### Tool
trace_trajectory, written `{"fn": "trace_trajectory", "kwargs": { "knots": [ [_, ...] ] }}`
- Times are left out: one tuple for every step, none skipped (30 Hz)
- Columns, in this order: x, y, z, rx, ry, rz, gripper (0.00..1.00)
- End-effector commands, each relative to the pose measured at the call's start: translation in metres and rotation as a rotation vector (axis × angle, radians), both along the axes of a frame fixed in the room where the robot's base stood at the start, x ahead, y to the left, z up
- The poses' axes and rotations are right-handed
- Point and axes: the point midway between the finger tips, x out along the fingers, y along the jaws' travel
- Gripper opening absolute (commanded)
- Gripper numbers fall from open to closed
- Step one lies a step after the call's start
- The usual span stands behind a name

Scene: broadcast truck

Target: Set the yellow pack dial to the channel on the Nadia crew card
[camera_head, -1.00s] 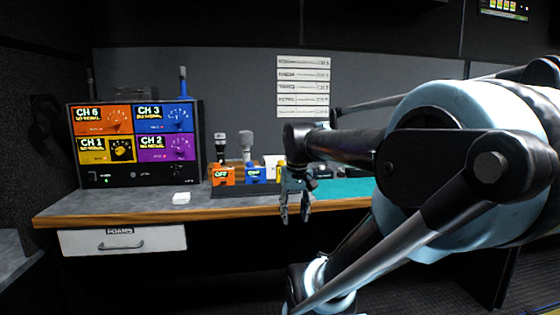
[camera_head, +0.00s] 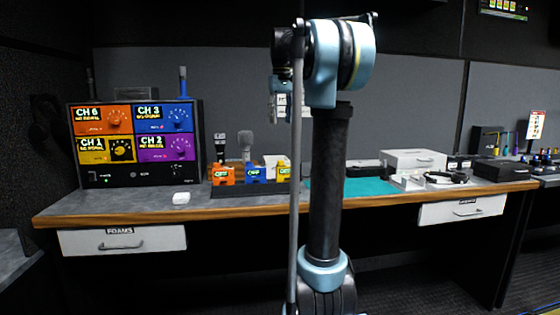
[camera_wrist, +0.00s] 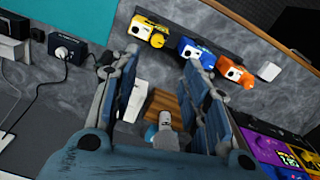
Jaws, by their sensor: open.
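The yellow pack (camera_head: 283,173) stands at the right end of a row of packs on the desk, its small display lit but hard to read. In the wrist view the yellow pack (camera_wrist: 148,34) is at the upper middle, beyond my fingertips; its dial is not clearly seen. My gripper (camera_head: 278,108) is raised above the desk, near the wall behind the packs. In the wrist view my gripper (camera_wrist: 160,72) is open and empty, fingers wide apart. The wall strips of crew cards (camera_head: 306,111) are mostly hidden behind my arm; no name is readable.
Orange (camera_head: 223,176) and blue (camera_head: 254,174) packs stand left of the yellow one. A receiver rack (camera_head: 135,178) with coloured panels stands at left; its yellow panel reads CH 1. Microphones (camera_head: 244,143) stand behind the packs. A teal mat (camera_head: 365,187) and white boxes (camera_head: 415,159) lie right.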

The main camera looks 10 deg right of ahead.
Motion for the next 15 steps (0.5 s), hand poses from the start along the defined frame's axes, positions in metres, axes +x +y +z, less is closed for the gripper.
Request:
{"fn": "trace_trajectory", "kwargs": {
  "knots": [
    [0.005, 0.000, 0.004, 0.000, 0.003, 0.002, 0.42],
    [0.008, 0.000, 0.005, 0.000, 0.004, 0.003, 0.42],
    [0.010, 0.000, 0.007, 0.000, 0.005, 0.004, 0.42],
    [0.011, 0.000, 0.007, 0.000, 0.006, 0.005, 0.42],
    [0.012, 0.000, 0.007, 0.000, 0.006, 0.005, 0.42],
    [0.012, 0.000, 0.006, 0.000, 0.007, 0.006, 0.42],
    [0.012, 0.000, 0.004, 0.000, 0.007, 0.006, 0.42],
    [0.013, 0.000, 0.002, 0.000, 0.007, 0.006, 0.42],
    [0.013, 0.000, -0.002, 0.000, 0.007, 0.006, 0.42],
    [0.013, 0.000, -0.006, 0.000, 0.007, 0.006, 0.42],
    [0.012, 0.000, -0.010, 0.000, 0.007, 0.006, 0.42],
    [0.012, 0.000, -0.016, 0.000, 0.007, 0.006, 0.42],
    [0.012, 0.000, -0.021, 0.000, 0.007, 0.006, 0.42],
    [0.012, 0.000, -0.026, 0.000, 0.007, 0.006, 0.42],
    [0.012, 0.000, -0.033, 0.000, 0.006, 0.006, 0.42]
  ]
}}
